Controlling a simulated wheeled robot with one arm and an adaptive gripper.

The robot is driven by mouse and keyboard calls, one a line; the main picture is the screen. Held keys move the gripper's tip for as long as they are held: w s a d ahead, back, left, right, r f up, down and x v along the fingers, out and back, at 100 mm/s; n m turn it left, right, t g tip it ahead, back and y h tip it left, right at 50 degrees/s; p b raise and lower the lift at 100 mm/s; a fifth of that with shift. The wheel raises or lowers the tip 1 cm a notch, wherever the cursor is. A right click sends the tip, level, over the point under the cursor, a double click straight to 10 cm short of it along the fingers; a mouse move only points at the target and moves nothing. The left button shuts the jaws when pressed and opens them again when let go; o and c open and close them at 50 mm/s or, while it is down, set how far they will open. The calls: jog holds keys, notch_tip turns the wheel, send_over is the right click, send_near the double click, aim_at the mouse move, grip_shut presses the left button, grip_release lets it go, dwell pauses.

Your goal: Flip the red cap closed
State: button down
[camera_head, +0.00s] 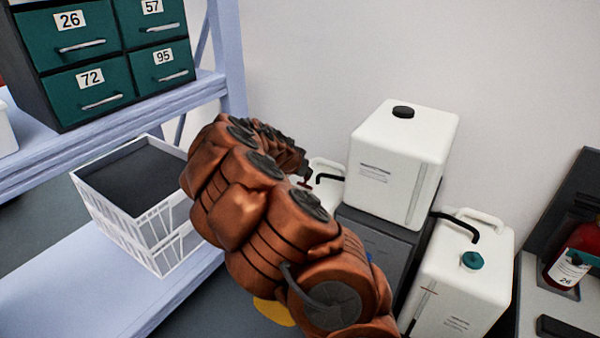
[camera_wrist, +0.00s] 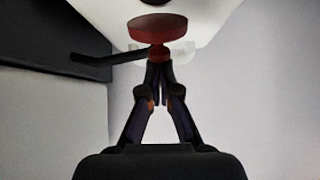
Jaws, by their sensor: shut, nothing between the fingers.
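The red cap (camera_wrist: 157,27) shows in the wrist view as a round disc on a short stem, standing open beside a white container (camera_wrist: 213,18). A dark round spot shows on the container at the top edge of that view. My gripper (camera_wrist: 158,68) is shut and empty, its fingertips just below the cap's stem. I cannot tell whether they touch it. In the head view a small bit of the red cap (camera_head: 304,184) shows next to my arm, on a white container (camera_head: 328,168) mostly hidden behind the arm. The fingertips are not clear there.
A large white container (camera_head: 402,160) stands on a dark unit right of my arm. A teal-capped container (camera_head: 462,275) is farther right. Black hoses run near both. A white basket (camera_head: 135,200) sits on the shelf at left, below the green drawers (camera_head: 115,55).

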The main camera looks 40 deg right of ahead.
aim_at(305, 182)
jog(key=shift+s+a+f, duration=0.15)
jog(key=shift+s+a, duration=0.05)
jog(key=shift+a, duration=0.3)
jog(key=shift+s+a+f, duration=0.15)
jog(key=shift+a, duration=0.3)
jog(key=shift+r, duration=0.15)
jog(key=shift+r, duration=0.7)
jog(key=shift+r, duration=0.1)
jog(key=r+p, duration=0.1)
jog(key=r, duration=0.1)
jog(key=r+p, duration=0.1)
jog(key=shift+w+d+r, duration=0.15)
jog(key=shift+d+r, duration=0.25)
jog(key=s+a+f+p, duration=0.1)
jog(key=s+a+p, duration=0.1)
jog(key=a, duration=0.7)
jog(key=shift+s+a+f, duration=0.15)
jog(key=shift+a+f, duration=0.05)
jog(key=shift+a, duration=0.15)
